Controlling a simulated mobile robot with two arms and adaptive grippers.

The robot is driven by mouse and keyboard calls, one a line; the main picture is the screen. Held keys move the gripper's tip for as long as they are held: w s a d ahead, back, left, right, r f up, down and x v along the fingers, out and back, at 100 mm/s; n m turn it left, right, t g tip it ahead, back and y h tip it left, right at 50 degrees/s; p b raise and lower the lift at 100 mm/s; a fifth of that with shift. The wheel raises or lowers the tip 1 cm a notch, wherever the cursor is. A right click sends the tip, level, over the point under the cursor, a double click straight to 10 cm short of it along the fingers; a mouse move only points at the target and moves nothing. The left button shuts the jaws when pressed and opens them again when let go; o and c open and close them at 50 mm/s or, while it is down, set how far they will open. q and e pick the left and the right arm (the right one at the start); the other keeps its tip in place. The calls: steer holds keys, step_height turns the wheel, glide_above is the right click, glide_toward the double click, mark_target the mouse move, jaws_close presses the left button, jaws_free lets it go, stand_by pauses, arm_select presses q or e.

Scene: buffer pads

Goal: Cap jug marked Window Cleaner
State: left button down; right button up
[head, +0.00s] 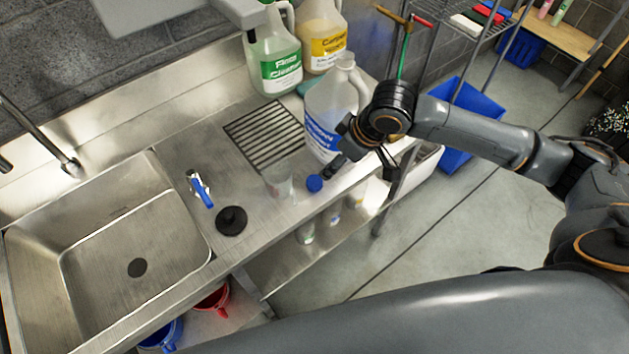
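A translucent jug with a blue label (322,138) stands upright on the steel counter, right of the drain grate. Its label is partly hidden by my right gripper and I cannot read it fully. Its white neck at the top shows no coloured cap. A small blue cap (314,183) lies on the counter in front of the jug. My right gripper (362,164) is just right of the jug's lower part, above the counter's front edge. Its fingers look spread and nothing shows between them; I cannot tell whether it touches the jug. My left gripper is not in view.
A green-labelled jug (281,68) and a yellow-labelled jug (324,42) stand behind. A clear cup (278,182), black stopper (231,221) and blue-handled tool (200,189) lie left of the cap. The sink (125,255) is at left. A blue bin (470,125) stands on the floor.

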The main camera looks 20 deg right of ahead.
steer(key=p, duration=0.1)
glide_above(315, 182)
steer(key=s+d, duration=0.2)
step_height(315, 182, down, 8)
steer(key=shift+a, duration=0.15)
steer(key=shift+w+f, duration=0.1)
steer(key=shift+f, duration=0.1)
steer(key=p+x, duration=0.2)
steer(key=x, duration=0.3)
steer(key=shift+r, duration=0.1)
steer(key=c, duration=0.8)
